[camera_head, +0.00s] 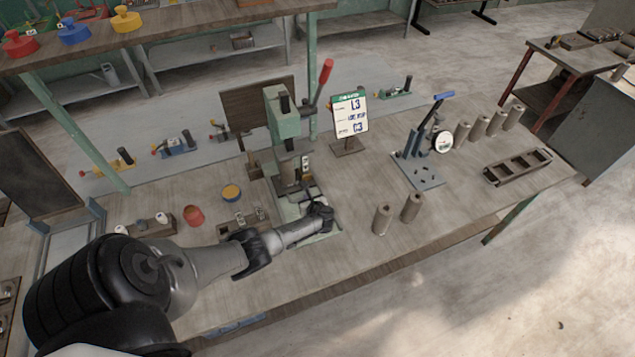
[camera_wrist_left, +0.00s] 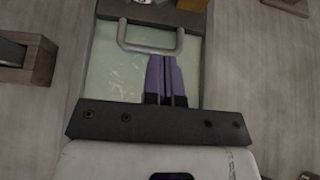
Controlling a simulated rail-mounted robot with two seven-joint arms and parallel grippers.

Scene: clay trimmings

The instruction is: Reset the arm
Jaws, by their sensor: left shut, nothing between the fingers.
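My left arm reaches in from the left in the head view, and my left gripper (camera_head: 322,213) is at the front of the green press (camera_head: 281,125), low over its base. In the left wrist view the two purple fingers of the left gripper (camera_wrist_left: 166,78) are together with nothing between them. They sit over a pale green plate (camera_wrist_left: 118,75), beside a grey U-shaped handle (camera_wrist_left: 150,48). I cannot tell whether the fingers touch the plate. My right gripper does not show in either view.
Two clay cylinders (camera_head: 381,219) stand right of the press, with several more at the far right. A sign (camera_head: 350,113) stands behind. A blue-handled tool (camera_head: 418,170) and a slotted tray (camera_head: 528,166) are to the right. The front right tabletop is clear.

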